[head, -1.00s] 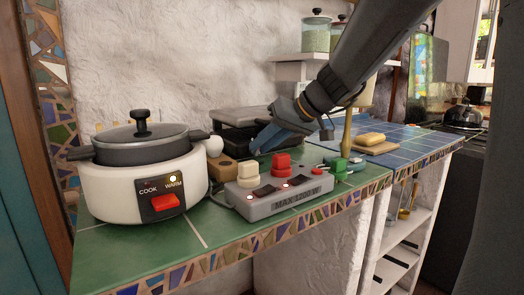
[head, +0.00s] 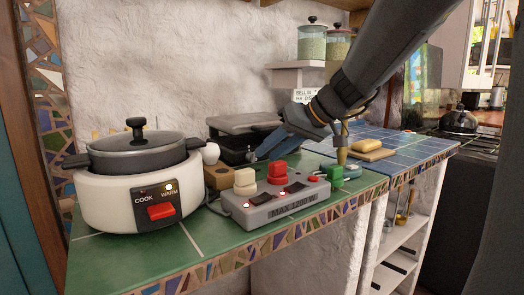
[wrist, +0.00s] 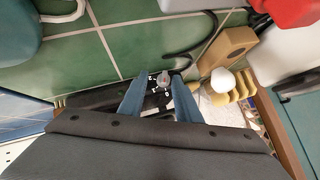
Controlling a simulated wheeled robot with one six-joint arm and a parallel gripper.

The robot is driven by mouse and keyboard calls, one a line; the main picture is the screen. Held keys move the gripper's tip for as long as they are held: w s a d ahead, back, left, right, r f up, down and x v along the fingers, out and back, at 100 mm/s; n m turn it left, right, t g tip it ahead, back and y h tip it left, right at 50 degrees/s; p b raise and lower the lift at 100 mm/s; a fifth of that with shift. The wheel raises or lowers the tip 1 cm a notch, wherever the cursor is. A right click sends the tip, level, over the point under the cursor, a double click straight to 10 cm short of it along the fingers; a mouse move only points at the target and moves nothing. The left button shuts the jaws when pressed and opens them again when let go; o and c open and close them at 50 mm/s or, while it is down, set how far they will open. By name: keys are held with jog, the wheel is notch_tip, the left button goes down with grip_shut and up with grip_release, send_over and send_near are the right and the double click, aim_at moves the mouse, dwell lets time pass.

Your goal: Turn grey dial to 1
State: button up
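The grey dial (wrist: 164,78) shows in the wrist view as a small knob on the black appliance (wrist: 95,96). Its number markings cannot be read. In the head view this appliance (head: 232,145) has a grey top and stands at the back of the green counter; the dial there is too small to make out. My gripper (wrist: 160,80) is open, with its two blue fingers apart, and the dial appears between the tips. I cannot tell whether they touch it. In the head view my gripper (head: 256,157) points down-left in front of the appliance.
A white cooker (head: 115,205) stands at left. A grey power strip (head: 275,207) with plugs lies in front of my gripper. A wooden block (head: 219,177) is left of it. A brown bottle (head: 342,152) and a yellow sponge (head: 368,145) are at right.

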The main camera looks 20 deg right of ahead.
jog(key=s+d, duration=0.6)
jog(key=s, duration=0.1)
